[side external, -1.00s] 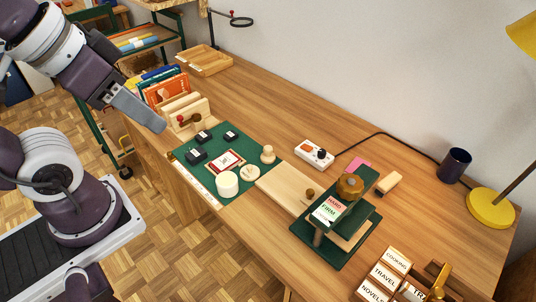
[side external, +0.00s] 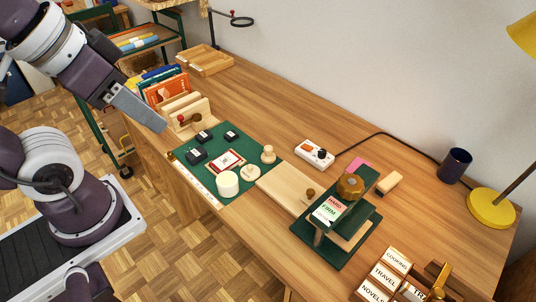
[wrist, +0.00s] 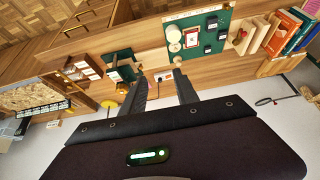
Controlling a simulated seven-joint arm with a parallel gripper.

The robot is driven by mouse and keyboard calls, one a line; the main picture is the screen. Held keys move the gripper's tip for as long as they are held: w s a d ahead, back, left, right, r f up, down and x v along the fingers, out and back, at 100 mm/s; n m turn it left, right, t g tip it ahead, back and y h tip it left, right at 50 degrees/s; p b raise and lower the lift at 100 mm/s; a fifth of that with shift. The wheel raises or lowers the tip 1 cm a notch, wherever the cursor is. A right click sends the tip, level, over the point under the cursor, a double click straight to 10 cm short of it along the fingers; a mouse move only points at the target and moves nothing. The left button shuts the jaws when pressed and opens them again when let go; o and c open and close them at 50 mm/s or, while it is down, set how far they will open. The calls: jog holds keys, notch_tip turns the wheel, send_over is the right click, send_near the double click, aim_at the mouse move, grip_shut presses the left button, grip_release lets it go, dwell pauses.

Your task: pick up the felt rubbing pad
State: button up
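I cannot tell for certain which item is the felt rubbing pad. On the green mat (side external: 205,168) are a white cylinder (side external: 227,183), a flat cream disc (side external: 250,172) and a knobbed wooden piece (side external: 268,154). A small pale block (side external: 389,183) lies beyond the green press (side external: 330,232). In the wrist view the white cylinder (wrist: 172,33), disc (wrist: 174,47) and knobbed piece (wrist: 177,60) line one end of the mat. My gripper (side external: 160,127) hangs left of the mat, above the desk's front edge. Its fingers (wrist: 162,92) are apart with nothing between them.
Books (side external: 165,88) and a wooden rack stand behind the mat's left end. A white switch box (side external: 314,153) with a black cable, a dark cup (side external: 454,165), a yellow lamp (side external: 490,208) and lettered blocks (side external: 384,275) stand to the right. Bare desk lies along the wall.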

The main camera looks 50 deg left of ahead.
jog(key=o, duration=0.7)
jog(key=shift+w, duration=0.1)
jog(key=n+g, duration=0.6)
jog(key=n, duration=1.2)
send_over(268, 147)
jog(key=f, duration=2.9)
jog(key=shift+w+a+f, duration=0.1)
jog(key=shift+w+f, duration=0.1)
jog(key=f, duration=0.6)
jog(key=shift+s+f, duration=0.2)
